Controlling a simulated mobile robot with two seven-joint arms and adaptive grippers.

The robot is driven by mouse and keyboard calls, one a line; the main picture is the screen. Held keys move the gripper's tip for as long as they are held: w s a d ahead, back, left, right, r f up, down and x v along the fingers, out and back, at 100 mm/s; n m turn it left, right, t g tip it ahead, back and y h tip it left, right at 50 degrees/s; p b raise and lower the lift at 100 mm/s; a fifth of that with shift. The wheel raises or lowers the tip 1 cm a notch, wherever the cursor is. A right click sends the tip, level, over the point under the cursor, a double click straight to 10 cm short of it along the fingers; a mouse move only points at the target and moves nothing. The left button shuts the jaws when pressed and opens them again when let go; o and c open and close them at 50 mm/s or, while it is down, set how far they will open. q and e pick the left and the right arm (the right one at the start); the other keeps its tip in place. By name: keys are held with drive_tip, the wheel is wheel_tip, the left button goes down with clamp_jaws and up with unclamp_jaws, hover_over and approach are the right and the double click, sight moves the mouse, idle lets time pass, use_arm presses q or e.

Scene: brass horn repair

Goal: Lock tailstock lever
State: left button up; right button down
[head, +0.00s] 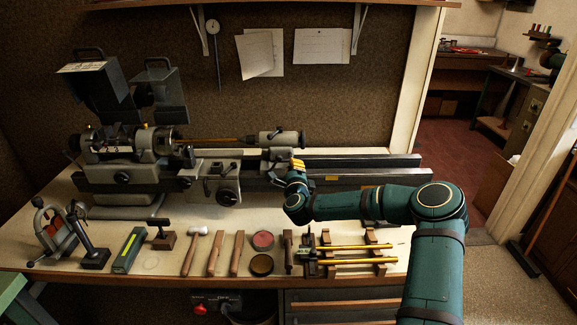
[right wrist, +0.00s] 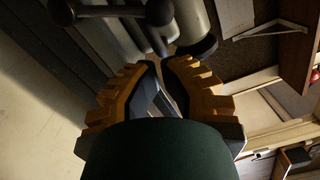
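The grey tailstock (head: 278,143) sits on the lathe bed, with a dark handwheel (head: 301,138) at its right end. In the right wrist view a dark bar with round knobs (right wrist: 112,11) crosses the top, beside the tailstock's grey cylinder (right wrist: 194,20). I cannot tell for sure which dark part is the locking lever. My right gripper (head: 298,165) is just below and right of the tailstock, in front of the bed. In the wrist view its yellow-padded fingers (right wrist: 161,64) are drawn in with their tips nearly together, just below the bar. No grip on it shows. My left gripper is out of view.
The lathe headstock (head: 125,143) and carriage (head: 212,182) stand to the left. A mallet (head: 194,250), round tins (head: 262,264) and brass tubes on wooden racks (head: 355,247) lie along the bench front. The bed rails (head: 375,161) right of the tailstock are clear.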

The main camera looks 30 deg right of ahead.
sight(280, 158)
drive_tip(key=shift+w+a+r, duration=0.3)
drive_tip(key=shift+w+a, duration=0.25)
drive_tip(key=shift+a, duration=0.05)
drive_tip(key=shift+w+a+r+n, duration=0.15)
drive_tip(key=shift+a+r+n, duration=0.2)
drive_tip(key=shift+n, duration=0.3)
drive_tip(key=shift+w+a+r+n, duration=0.2)
drive_tip(key=shift+r+n, duration=0.25)
drive_tip(key=shift+n, duration=0.2)
drive_tip(key=shift+w+a+r+n, duration=0.25)
drive_tip(key=shift+a+r+n, duration=0.2)
drive_tip(key=shift+n, duration=0.45)
drive_tip(key=shift+w+a+r+n+b, duration=0.25)
drive_tip(key=shift+a+n, duration=0.3)
drive_tip(key=shift+n, duration=0.35)
drive_tip(key=shift+w+a+r+n+b, duration=0.15)
drive_tip(key=shift+w+a+n+b, duration=0.3)
drive_tip(key=shift+n, duration=0.45)
drive_tip(key=shift+a, duration=0.1)
drive_tip(key=shift+w+a+n+g+b, duration=0.1)
drive_tip(key=shift+w+a+n, duration=0.25)
drive_tip(key=shift+n, duration=0.4)
drive_tip(key=shift+w+a+n+g+b, duration=0.1)
drive_tip(key=shift+a+n+b, duration=0.05)
drive_tip(key=shift+a+n, duration=0.45)
drive_tip(key=shift+w+a+n+g+b, duration=0.1)
drive_tip(key=shift+w+a+n, duration=0.2)
drive_tip(key=shift+n, duration=0.55)
idle(1.1)
